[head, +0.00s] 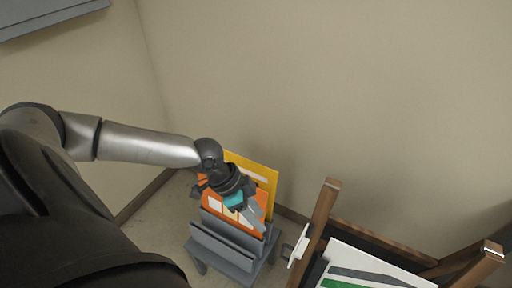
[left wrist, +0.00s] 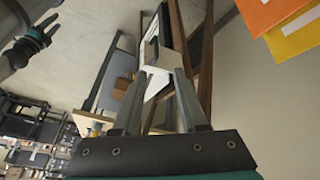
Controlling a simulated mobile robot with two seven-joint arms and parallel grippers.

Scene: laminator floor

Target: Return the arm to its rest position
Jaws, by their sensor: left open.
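My left arm reaches in from the left in the head view. Its gripper (head: 257,222) is open, with its fingers pointing down and right, in front of an orange board (head: 225,213). I cannot tell whether it touches the board. In the left wrist view the two fingers (left wrist: 158,98) stand apart, with a white block and wooden frame visible behind the gap. What looks like my right gripper (left wrist: 47,27) shows at the upper left of that view, too small to read its jaws.
The orange board and a yellow board (head: 262,176) stand in a grey rack (head: 222,252). A wooden frame (head: 326,207) with a white-and-green panel (head: 350,268) stands right of it. Walls close in behind. Shelving (left wrist: 30,125) shows in the left wrist view.

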